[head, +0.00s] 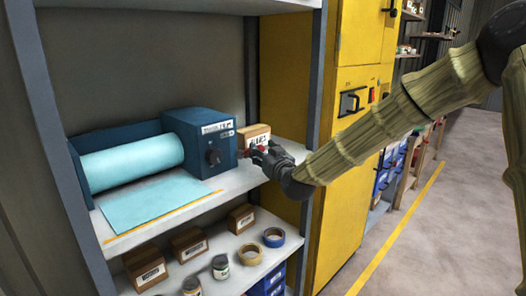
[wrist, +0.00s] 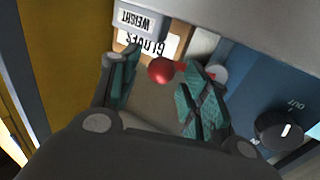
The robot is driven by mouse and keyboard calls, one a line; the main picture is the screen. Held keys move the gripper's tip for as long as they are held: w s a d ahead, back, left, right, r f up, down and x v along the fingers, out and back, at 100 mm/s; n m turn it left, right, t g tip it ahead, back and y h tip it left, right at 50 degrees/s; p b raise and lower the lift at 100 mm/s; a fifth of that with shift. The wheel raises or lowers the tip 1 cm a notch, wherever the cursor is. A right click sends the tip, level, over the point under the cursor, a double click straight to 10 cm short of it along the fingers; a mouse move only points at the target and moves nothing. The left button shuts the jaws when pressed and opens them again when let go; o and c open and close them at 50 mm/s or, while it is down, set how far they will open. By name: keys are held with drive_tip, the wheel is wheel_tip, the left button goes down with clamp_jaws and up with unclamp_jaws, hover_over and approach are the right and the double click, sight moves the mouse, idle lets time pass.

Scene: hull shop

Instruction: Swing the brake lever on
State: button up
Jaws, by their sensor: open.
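The brake lever has a red ball knob (wrist: 161,70), which lies between the two fingers of my gripper (wrist: 160,90) in the wrist view. A short red part of its arm runs right from the knob toward a pale round hub (wrist: 217,74), partly behind the right finger. My gripper is open, with a gap visible on the left side of the knob. In the head view my gripper (head: 258,158) is at the right side of the blue roll machine (head: 195,138); the lever is mostly hidden there.
A cardboard box (head: 254,133) stands just behind my gripper. The machine has a black dial (head: 213,156) and a pale blue roll (head: 130,162), with its sheet on the shelf. A grey upright (head: 314,80) and yellow cabinet (head: 345,190) stand right. Boxes and tape rolls fill the lower shelf.

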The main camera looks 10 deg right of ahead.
drive_tip(key=shift+w, duration=0.2)
clamp_jaws()
